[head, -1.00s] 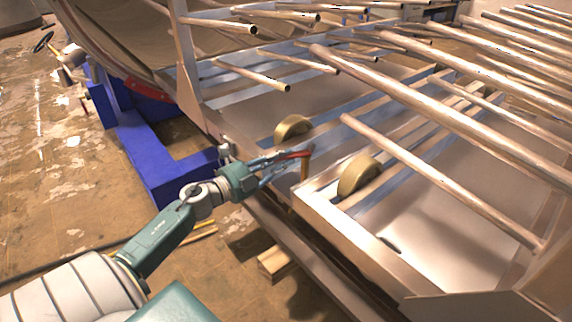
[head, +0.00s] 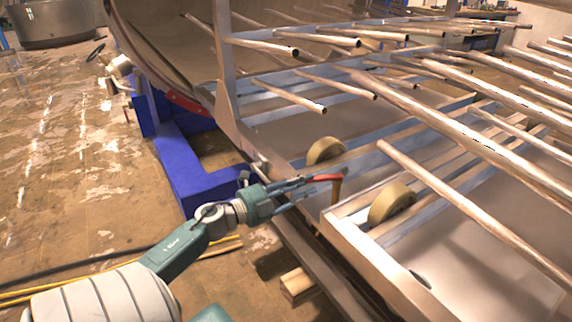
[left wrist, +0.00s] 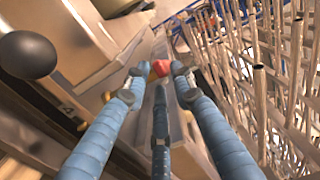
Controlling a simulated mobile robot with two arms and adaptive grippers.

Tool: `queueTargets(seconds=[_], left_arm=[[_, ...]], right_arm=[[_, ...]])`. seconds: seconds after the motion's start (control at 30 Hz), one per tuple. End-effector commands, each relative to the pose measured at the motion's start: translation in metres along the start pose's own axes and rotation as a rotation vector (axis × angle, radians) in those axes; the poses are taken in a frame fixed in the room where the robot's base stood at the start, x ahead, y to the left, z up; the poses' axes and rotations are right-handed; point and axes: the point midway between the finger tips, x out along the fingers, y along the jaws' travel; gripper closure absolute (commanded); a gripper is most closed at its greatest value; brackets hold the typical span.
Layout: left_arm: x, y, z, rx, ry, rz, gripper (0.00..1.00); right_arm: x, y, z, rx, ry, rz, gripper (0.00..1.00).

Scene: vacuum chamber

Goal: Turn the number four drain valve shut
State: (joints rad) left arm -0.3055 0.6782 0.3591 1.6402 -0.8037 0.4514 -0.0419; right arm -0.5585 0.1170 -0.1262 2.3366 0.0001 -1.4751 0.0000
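A valve with a red handle (head: 326,177) and a brass-coloured stem (head: 337,190) stands at the near edge of the metal frame, in the middle of the head view. I take it for the drain valve. My left gripper (head: 318,180) reaches it from the left, with its fingers alongside the red handle. In the left wrist view the red handle (left wrist: 160,68) shows between the tips of the spread blue fingers (left wrist: 160,75). Whether they touch it I cannot tell. A dark figure four (left wrist: 68,108) marks the metal left of the fingers. My right gripper is out of view.
Long metal rods (head: 470,135) jut out above the frame, right of the valve. Two brass-coloured rollers (head: 392,203) sit behind and right of it. A blue support (head: 190,175) stands left. A black ball knob (left wrist: 28,55) shows in the wrist view. Floor at left is largely open.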

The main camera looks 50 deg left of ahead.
Motion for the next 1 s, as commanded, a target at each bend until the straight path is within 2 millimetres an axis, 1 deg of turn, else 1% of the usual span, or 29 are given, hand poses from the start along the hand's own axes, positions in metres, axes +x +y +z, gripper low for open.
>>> queueTargets(seconds=[0.03, 0.2, 0.3, 0.43, 0.53, 0.77, 0.8, 0.87, 0.9, 0.93, 0.97, 1.0], left_arm=[[-0.013, 0.002, 0.000, -0.003, -0.001, 0.005, 0.76], [-0.049, 0.003, 0.000, -0.003, -0.002, 0.005, 0.76], [-0.065, 0.002, 0.000, -0.003, -0.001, 0.003, 0.76], [-0.078, 0.002, 0.000, -0.002, -0.001, 0.003, 0.76], [-0.083, 0.001, 0.000, -0.001, 0.000, 0.002, 0.76], [-0.084, 0.001, 0.000, -0.001, 0.001, 0.001, 0.76], [-0.084, 0.001, 0.000, -0.001, 0.001, 0.001, 0.78], [-0.083, 0.002, -0.002, -0.002, -0.002, 0.001, 0.89], [-0.080, 0.006, -0.006, -0.004, -0.009, 0.001, 0.97], [-0.076, 0.011, -0.012, -0.006, -0.016, 0.001, 1.00], [-0.072, 0.017, -0.020, -0.007, -0.027, 0.002, 1.00], [-0.062, 0.026, -0.035, -0.007, -0.047, 0.001, 1.00]], right_arm=[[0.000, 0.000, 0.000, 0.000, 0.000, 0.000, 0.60], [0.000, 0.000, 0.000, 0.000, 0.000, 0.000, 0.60], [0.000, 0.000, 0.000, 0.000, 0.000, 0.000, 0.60], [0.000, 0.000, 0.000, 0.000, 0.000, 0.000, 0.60], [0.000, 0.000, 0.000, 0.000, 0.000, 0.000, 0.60], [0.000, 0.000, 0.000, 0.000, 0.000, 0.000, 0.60], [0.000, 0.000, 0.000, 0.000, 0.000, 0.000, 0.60], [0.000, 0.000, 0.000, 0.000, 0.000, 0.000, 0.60], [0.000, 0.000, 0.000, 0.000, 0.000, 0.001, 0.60], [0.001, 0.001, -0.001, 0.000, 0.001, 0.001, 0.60], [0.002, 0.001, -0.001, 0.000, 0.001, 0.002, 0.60], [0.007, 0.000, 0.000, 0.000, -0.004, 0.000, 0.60]])
